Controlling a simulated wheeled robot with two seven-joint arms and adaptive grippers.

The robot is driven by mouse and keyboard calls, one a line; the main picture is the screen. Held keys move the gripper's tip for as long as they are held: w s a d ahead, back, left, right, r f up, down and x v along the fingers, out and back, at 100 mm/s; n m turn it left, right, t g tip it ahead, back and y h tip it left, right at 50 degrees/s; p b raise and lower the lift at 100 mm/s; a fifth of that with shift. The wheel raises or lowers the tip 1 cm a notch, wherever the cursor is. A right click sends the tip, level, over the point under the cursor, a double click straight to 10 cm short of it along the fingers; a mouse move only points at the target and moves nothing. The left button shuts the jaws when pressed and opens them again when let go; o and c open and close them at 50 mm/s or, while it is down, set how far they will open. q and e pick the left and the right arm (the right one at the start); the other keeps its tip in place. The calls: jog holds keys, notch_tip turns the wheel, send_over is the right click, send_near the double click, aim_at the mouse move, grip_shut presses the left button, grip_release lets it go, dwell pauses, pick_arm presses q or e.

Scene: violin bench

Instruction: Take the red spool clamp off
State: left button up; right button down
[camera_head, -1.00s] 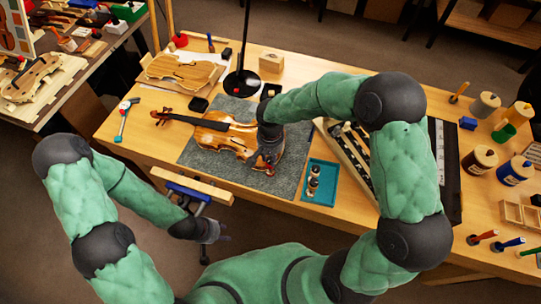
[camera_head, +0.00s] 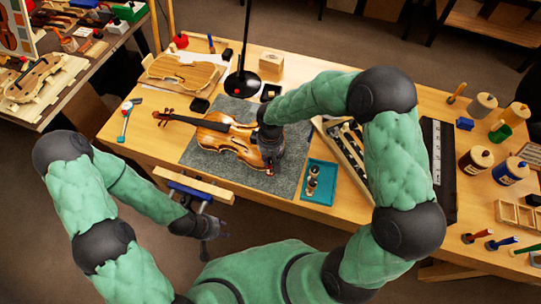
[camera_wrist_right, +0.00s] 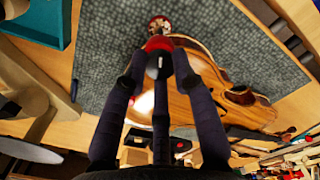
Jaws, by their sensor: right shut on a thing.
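The violin (camera_head: 228,143) lies on the grey mat, its neck pointing left. The red spool clamp (camera_wrist_right: 159,43) is at the violin's edge in the right wrist view; a red and pale round end shows just beyond the fingertips. My right gripper (camera_wrist_right: 160,60) is shut on the clamp, with its fingers around the red part. In the head view the right hand (camera_head: 271,150) covers the violin's right end, and a bit of red shows below it. Whether the clamp still touches the violin is unclear. My left gripper (camera_head: 208,234) hangs in front of the bench, away from the violin; its fingers are unclear.
A teal tray (camera_head: 308,195) with small spool clamps stands right of the mat (camera_head: 285,183). A black lamp base (camera_head: 242,84) stands behind the violin. A wooden vise (camera_head: 190,185) is at the front edge. Tools and jars crowd the right side.

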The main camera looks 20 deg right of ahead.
aim_at(271, 160)
jog(key=shift+n, duration=0.6)
jog(key=c, duration=1)
grip_release()
notch_tip(271, 160, up, 12)
